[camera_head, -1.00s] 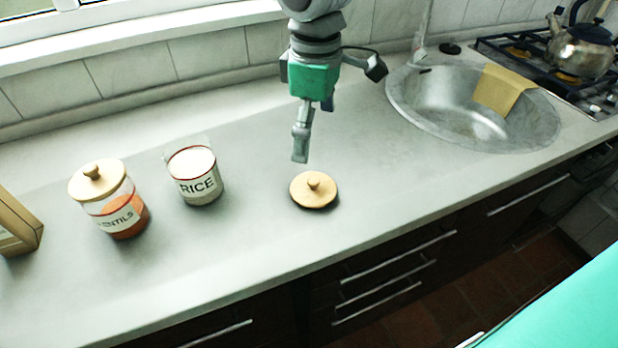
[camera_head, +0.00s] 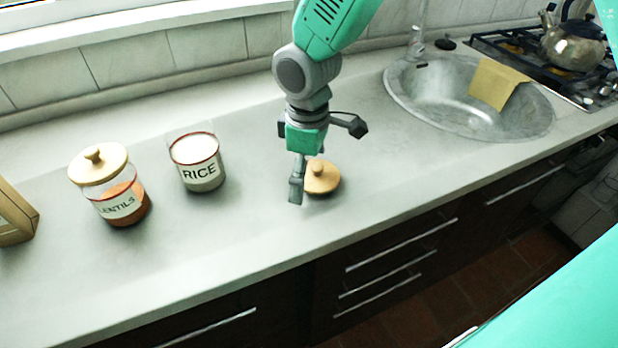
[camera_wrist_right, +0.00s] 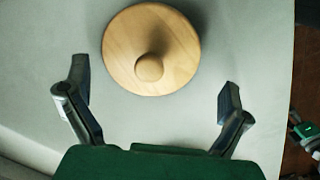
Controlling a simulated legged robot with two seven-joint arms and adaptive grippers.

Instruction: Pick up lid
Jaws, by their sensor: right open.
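A round wooden lid (camera_head: 324,180) with a knob on top lies on the counter, to the right of the rice jar. My right gripper (camera_head: 296,198) is just above the counter at the lid's left side and partly covers it in the head view. In the right wrist view the whole lid (camera_wrist_right: 150,50) shows ahead of the fingers, its knob roughly centred between them. The right gripper (camera_wrist_right: 158,95) is open and empty, its two fingers spread wide apart. My left gripper is not in view.
An open glass rice jar (camera_head: 198,165) stands left of the gripper. A lidded lentils jar (camera_head: 115,195) is farther left, beside a wooden box (camera_head: 14,215). A sink (camera_head: 450,100) with a yellow cloth (camera_head: 496,84) is at right. The counter's front edge is near the lid.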

